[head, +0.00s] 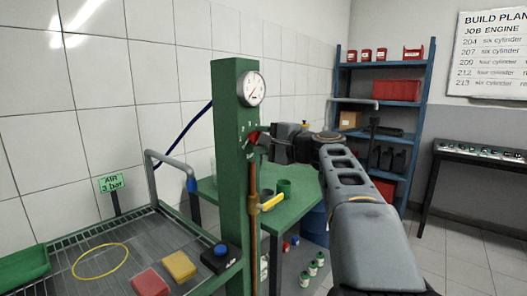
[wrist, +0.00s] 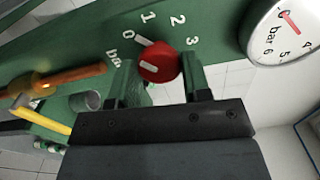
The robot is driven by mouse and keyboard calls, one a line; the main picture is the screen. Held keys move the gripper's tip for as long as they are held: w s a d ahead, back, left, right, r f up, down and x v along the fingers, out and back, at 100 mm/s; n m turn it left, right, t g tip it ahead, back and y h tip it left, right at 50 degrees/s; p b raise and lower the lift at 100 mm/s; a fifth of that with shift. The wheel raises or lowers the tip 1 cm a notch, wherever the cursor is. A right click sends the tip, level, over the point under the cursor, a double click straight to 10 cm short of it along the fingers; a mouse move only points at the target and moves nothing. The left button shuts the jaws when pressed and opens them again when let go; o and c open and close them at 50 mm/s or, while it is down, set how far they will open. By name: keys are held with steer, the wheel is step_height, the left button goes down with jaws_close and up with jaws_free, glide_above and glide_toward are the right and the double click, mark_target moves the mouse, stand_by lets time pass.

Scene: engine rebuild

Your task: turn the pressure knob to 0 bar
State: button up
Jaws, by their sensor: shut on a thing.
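The red pressure knob (wrist: 158,62) sits on the green column with white numbers 0 to 3 and "bar" around it. A short white mark lies near the 0 side of the knob; its exact setting is hard to read. My gripper (wrist: 157,66) is shut on the knob, one finger on each side. In the head view, the knob (head: 252,137) is partly hidden by my gripper (head: 258,144), which reaches the column from the right. The round pressure gauge (head: 252,89) is above the knob; its red needle also shows in the wrist view (wrist: 284,32), its reading unclear.
The green column (head: 232,190) carries a copper pipe and a yellow valve handle (head: 271,203) below the knob. A green sign (head: 111,184) reads 3 bar. A wash tray (head: 60,262) lies left, a green table (head: 300,212) behind, and blue shelves (head: 425,105) at the back.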

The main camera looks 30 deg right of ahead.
steer(key=shift+n+b, duration=0.55)
steer(key=shift+n, duration=0.05)
steer(key=o, duration=0.9)
steer(key=v, duration=1.3)
steer(key=shift+s+d, duration=0.1)
steer(key=shift+s, duration=0.3)
